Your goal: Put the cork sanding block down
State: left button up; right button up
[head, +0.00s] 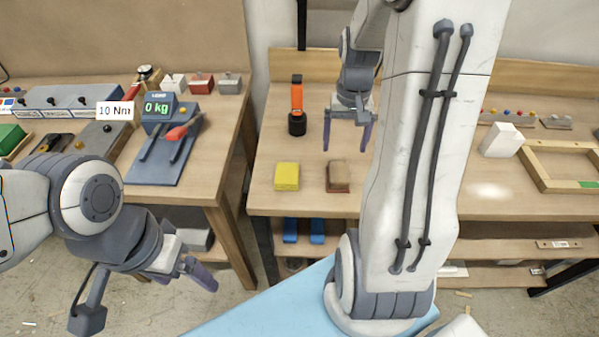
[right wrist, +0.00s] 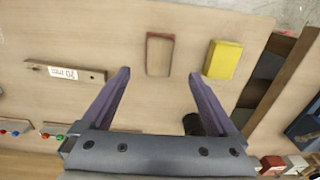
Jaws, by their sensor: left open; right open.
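The cork sanding block (head: 338,176), a small brown block with a reddish edge, lies on the right workbench (head: 400,205) near its front edge. It also shows in the right wrist view (right wrist: 160,54), beyond and between my fingertips. My right gripper (head: 347,143) is open and empty, above the bench and behind the block, apart from it. In the right wrist view the open jaws (right wrist: 159,73) hold nothing. My left gripper (head: 188,280) is open and empty, low in front of the left bench.
A yellow block (head: 287,177) lies just left of the cork block. An orange and black flashlight (head: 297,108) stands behind it. A wooden frame (head: 560,165) and a white block (head: 501,140) are at the right. The left bench carries a scale (head: 160,165). A gap separates the benches.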

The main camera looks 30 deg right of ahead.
jog(key=s+a+r+n, duration=0.1)
jog(key=a+r+n, duration=0.15)
jog(key=a, duration=0.75)
jog(key=s+a+r+n, duration=0.15)
jog(key=a+n, duration=0.25)
jog(key=a, duration=0.6)
jog(key=s+a+n+y, duration=0.1)
jog(key=s+a+n, duration=0.6)
jog(key=s+a, duration=0.3)
jog(key=s, duration=0.2)
jog(key=shift+s+a+r, duration=0.2)
jog(key=shift+s+r, duration=0.05)
jog(key=shift+s, duration=0.15)
